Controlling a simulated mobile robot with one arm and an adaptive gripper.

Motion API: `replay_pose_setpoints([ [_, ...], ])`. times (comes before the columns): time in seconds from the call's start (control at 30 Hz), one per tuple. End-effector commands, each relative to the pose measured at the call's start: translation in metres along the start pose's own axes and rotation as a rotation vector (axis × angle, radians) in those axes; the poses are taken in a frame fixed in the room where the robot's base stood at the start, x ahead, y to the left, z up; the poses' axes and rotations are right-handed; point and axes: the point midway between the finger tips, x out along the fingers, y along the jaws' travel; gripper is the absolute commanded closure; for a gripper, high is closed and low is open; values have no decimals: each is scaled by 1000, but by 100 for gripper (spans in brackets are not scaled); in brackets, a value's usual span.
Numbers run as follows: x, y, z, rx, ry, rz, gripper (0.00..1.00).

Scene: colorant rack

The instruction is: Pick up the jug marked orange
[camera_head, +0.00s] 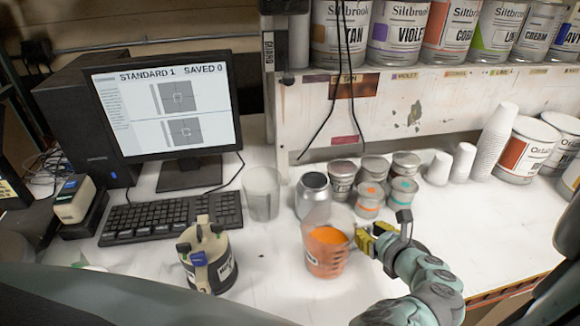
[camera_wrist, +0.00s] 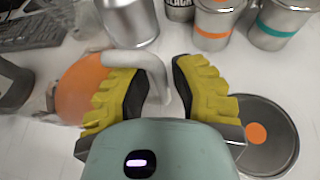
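The jug (camera_head: 326,240) is clear and holds orange liquid; it stands upright on the white counter, with a dark mark low on its front. In the wrist view the jug (camera_wrist: 82,88) is at the left, and its pale handle (camera_wrist: 152,68) reaches between my yellow-padded fingers. My gripper (camera_head: 374,238) is at the right side of the jug. In the wrist view my gripper (camera_wrist: 160,95) is open, with a gap between the handle and the right finger. The left finger is close to the handle; I cannot tell if they touch.
Several small cans (camera_head: 369,196) stand behind the jug. An empty clear container (camera_head: 261,193) and a cream-coloured device (camera_head: 206,258) stand to its left. A round lid (camera_wrist: 268,110) with an orange dot lies beside the right finger. The counter in front is clear.

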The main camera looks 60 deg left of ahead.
Motion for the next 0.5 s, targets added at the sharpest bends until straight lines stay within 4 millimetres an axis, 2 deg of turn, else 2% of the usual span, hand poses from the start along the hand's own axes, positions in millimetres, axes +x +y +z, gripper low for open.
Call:
replay_pose_setpoints([
  [0.17, 7, 1, 0, -2, 3, 2, 77],
  [0.43, 8, 1, 0, -1, 3, 1, 77],
  [0.47, 8, 1, 0, -1, 3, 1, 73],
  [0.5, 8, 1, 0, -1, 3, 1, 77],
])
